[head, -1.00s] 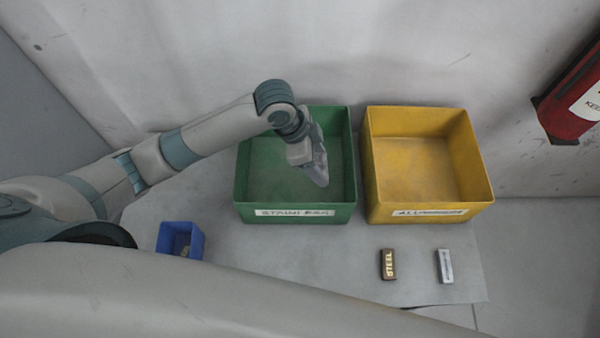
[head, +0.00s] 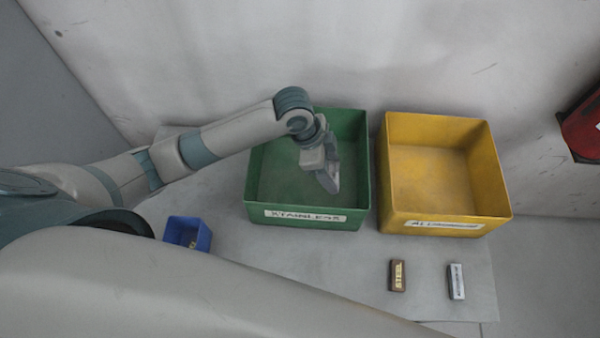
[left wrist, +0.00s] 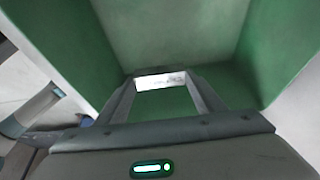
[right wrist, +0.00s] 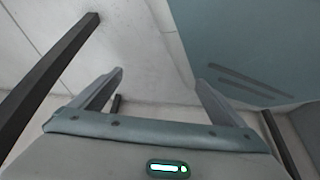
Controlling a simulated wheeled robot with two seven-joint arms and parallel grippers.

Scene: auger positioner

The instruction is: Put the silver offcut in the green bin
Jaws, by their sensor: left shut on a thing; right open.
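The silver offcut (left wrist: 161,81) is a bright flat-ended piece held between the fingertips of my left gripper (left wrist: 163,85) in the left wrist view. In the head view my left gripper (head: 328,182) points down inside the opening of the green bin (head: 262,185), and the offcut is not clearly visible there. The green bin has a label reading STAINLESS and its visible floor is empty. In the left wrist view the green walls (left wrist: 270,55) surround the fingers, and the offcut is apart from the floor as far as I can tell. My right gripper (right wrist: 160,85) is open and empty.
A yellow bin (head: 440,185) with an aluminium label stands right of the green bin. A brown block marked STEEL (head: 398,276) and a grey labelled block (head: 456,281) lie in front. A small blue bin (head: 188,233) stands at left. A red object (head: 584,128) is on the right wall.

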